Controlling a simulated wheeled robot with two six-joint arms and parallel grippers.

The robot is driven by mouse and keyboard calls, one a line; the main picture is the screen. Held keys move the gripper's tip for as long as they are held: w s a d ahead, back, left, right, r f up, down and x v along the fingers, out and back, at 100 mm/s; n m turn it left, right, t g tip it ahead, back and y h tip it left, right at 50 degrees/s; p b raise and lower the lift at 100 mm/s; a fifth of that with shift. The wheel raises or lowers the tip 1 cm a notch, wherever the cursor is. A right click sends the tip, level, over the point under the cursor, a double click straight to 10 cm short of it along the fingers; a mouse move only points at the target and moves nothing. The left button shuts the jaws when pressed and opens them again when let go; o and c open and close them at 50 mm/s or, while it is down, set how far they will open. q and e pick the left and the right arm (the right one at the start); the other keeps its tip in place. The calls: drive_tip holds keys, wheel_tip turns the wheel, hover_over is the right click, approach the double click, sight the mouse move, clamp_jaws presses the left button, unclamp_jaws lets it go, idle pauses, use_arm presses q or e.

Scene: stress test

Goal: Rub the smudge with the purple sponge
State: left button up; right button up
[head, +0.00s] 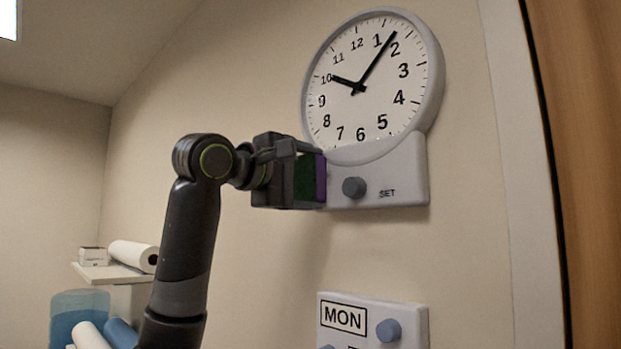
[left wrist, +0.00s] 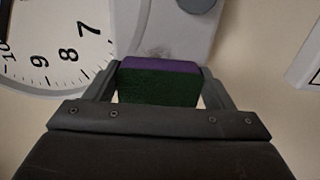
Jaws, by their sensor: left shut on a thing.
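My left gripper (head: 308,176) is shut on the purple sponge (head: 320,178), which has a purple face and a dark green body. The purple face points away from the gripper, toward the left end of the clock's white base panel (head: 405,165). The sponge also shows between the two fingers in the left wrist view (left wrist: 158,64), overlapping the lower part of the panel. I cannot tell whether it touches the panel. My right gripper is not in view.
A round wall clock (head: 372,75) sits above the panel, which has a grey knob (head: 354,187) marked SET. Below is a MON panel (head: 373,318) with knobs. A shelf (head: 115,272) with a paper roll (head: 133,256) stands at left. A wooden edge (head: 580,150) is at right.

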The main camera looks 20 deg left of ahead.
use_arm(q)
drive_tip(key=shift+s+a+f+b, duration=0.1)
drive_tip(key=shift+s+a+b, duration=0.05)
drive_tip(key=shift+s+b, duration=0.45)
drive_tip(key=b+v, duration=0.1)
drive_tip(key=v, duration=0.2)
drive_tip(key=shift+s+a+b, duration=0.2)
drive_tip(key=shift+s+b, duration=0.15)
drive_tip(key=shift+s+a, duration=0.1)
drive_tip(key=shift+s, duration=0.4)
drive_tip(key=shift+s+b, duration=0.1)
drive_tip(key=shift+b, duration=0.2)
drive_tip(key=b+v, duration=0.1)
drive_tip(key=v, duration=0.1)
drive_tip(key=shift+s+a, duration=0.2)
drive_tip(key=shift+s, duration=0.15)
drive_tip(key=shift+w, duration=0.1)
drive_tip(key=shift+p+x, duration=0.7)
drive_tip(key=shift+x, duration=2.8)
